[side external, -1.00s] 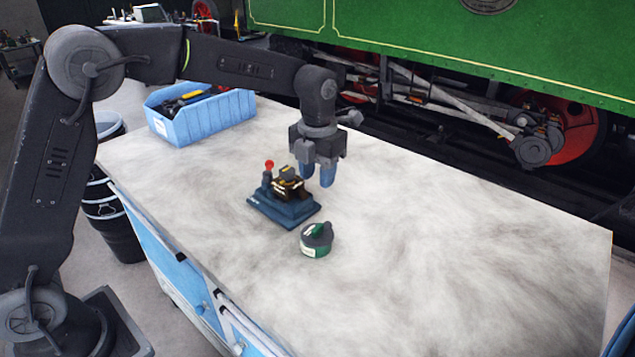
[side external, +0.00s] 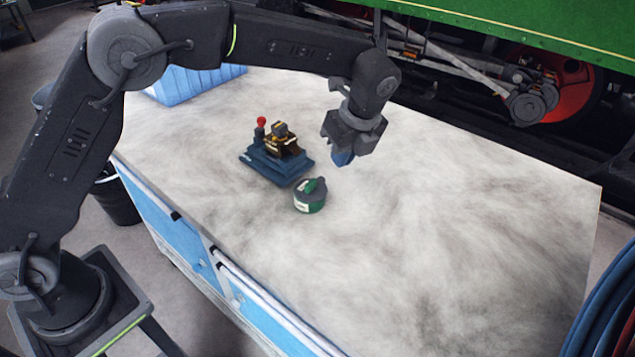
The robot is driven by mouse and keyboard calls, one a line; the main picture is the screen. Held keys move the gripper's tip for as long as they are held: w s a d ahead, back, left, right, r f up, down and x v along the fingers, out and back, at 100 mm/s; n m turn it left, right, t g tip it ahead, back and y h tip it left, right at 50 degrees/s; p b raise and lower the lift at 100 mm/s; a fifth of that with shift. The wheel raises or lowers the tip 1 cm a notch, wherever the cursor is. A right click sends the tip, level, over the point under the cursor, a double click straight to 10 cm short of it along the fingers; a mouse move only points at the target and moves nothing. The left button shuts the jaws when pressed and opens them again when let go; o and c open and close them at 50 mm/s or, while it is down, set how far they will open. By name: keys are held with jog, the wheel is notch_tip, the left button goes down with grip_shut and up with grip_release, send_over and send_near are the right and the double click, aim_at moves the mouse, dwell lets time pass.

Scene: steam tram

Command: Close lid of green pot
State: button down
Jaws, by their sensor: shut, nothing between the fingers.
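The small green pot (side external: 310,204) stands on the pale worktop, with a pale label on its side. Its dark grey lid (side external: 303,187) shows at its top, with a green part beside it. The pot is too small in view to tell how far the lid is open. My gripper (side external: 342,158) is above and to the right of the pot, tilted, apart from it. Its blue fingertips are together with nothing between them, and the gripper body hides part of them.
A blue stepped base with a dark and brown device (side external: 283,141) and a red-knobbed lever (side external: 261,122) stands just behind and left of the pot. A blue bin (side external: 185,86) is at the back left. The worktop is clear to the right and front.

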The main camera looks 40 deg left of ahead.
aim_at(308, 187)
jog(key=f+n, duration=0.1)
jog(key=f, duration=0.2)
jog(key=f+n, duration=0.2)
jog(key=f, duration=0.1)
jog(key=a+f+n+y, duration=0.1)
jog(key=f, duration=0.2)
jog(key=shift+s+f+n, duration=0.2)
jog(key=shift+s+n, duration=0.1)
jog(key=a, duration=0.3)
jog(key=shift+s+f, duration=0.1)
jog(key=shift+f, duration=0.2)
jog(key=shift+a, duration=0.6)
jog(key=shift+s+a+m+t, duration=0.2)
jog(key=shift+a+m+t, duration=0.15)
jog(key=shift+a, duration=0.45)
